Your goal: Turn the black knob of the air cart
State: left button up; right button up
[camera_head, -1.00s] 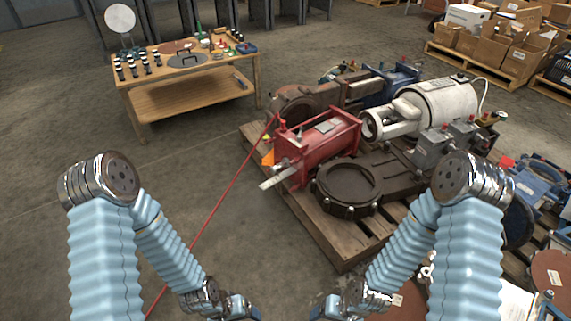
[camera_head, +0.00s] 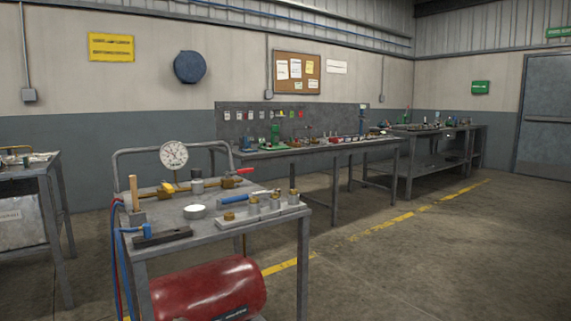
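The air cart (camera_head: 225,232) stands left of centre in the head view, a grey metal table with a red tank (camera_head: 208,292) below its top. A round white dial gauge (camera_head: 174,155) stands upright at the back of the cart top. Beside it runs a brass line with a valve that has a red handle (camera_head: 246,171). A small dark cylinder with a grey top (camera_head: 197,187) sits along this line; it may be the black knob, but it is too small to be sure. Neither of my grippers shows in this view.
A workbench (camera_head: 300,151) with small tools stands behind the cart, and another bench (camera_head: 425,131) lies farther right. A grey table (camera_head: 30,170) stands at the left edge. The floor (camera_head: 430,260) to the right of the cart is clear, with a yellow line.

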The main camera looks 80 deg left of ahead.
aim_at(195, 173)
jog(key=i+j+u, duration=0.1)
jog(key=u, duration=2.45)
jog(key=i+l+u, duration=0.15)
jog(key=u, duration=0.35)
jog(key=i+l+u, duration=0.1)
jog(key=u, duration=0.4)
jog(key=l+u, duration=0.45)
jog(key=j, duration=0.1)
